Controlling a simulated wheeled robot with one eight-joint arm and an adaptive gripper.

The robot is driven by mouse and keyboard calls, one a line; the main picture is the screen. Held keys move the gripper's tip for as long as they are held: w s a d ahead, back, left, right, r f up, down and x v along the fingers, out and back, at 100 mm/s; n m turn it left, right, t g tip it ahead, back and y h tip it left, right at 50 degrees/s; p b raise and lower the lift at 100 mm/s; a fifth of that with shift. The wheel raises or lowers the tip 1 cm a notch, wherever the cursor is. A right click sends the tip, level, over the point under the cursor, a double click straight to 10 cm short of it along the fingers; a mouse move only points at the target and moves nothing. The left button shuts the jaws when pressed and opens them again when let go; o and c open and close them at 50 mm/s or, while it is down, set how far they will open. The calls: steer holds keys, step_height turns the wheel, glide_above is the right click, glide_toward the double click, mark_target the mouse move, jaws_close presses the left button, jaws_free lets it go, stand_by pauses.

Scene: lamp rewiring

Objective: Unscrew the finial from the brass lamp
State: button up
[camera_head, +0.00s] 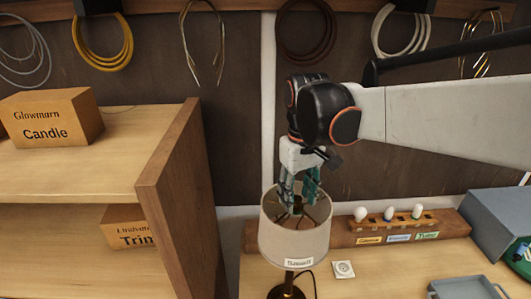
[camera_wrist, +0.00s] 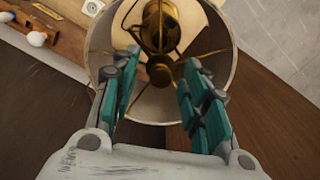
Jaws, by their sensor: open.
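The brass lamp has a cream drum shade (camera_head: 294,239) with a small label, and a dark brass base (camera_head: 286,291) below it. My gripper (camera_head: 299,196) points down into the open top of the shade. In the wrist view its teal-padded fingers (camera_wrist: 155,98) are spread apart with nothing between them. The round brass finial (camera_wrist: 160,75) shows at the hub of the shade's spokes, just beyond the fingertips and roughly in line with the gap. The brass lamp body (camera_wrist: 160,25) shows beyond it. In the head view my fingers partly cover the shade's middle.
A wooden bulb rack (camera_head: 390,228) with several bulbs stands right of the lamp. A white wall-type socket (camera_head: 343,269) lies on the bench. A grey tray (camera_head: 465,289) and blue-grey box (camera_head: 500,225) are at the right. A wooden shelf (camera_head: 170,190) rises close on the left.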

steer(key=shift+s+a, duration=0.15)
steer(key=shift+s, duration=0.1)
jaws_close()
steer(key=n, duration=0.4)
steer(key=shift+n, duration=0.4)
steer(key=n, duration=0.3)
steer(key=shift+n, duration=0.3)
steer(key=shift+n, duration=1.1)
steer(key=n, duration=0.5)
steer(key=shift+w, duration=0.1)
steer(key=shift+n, duration=0.4)
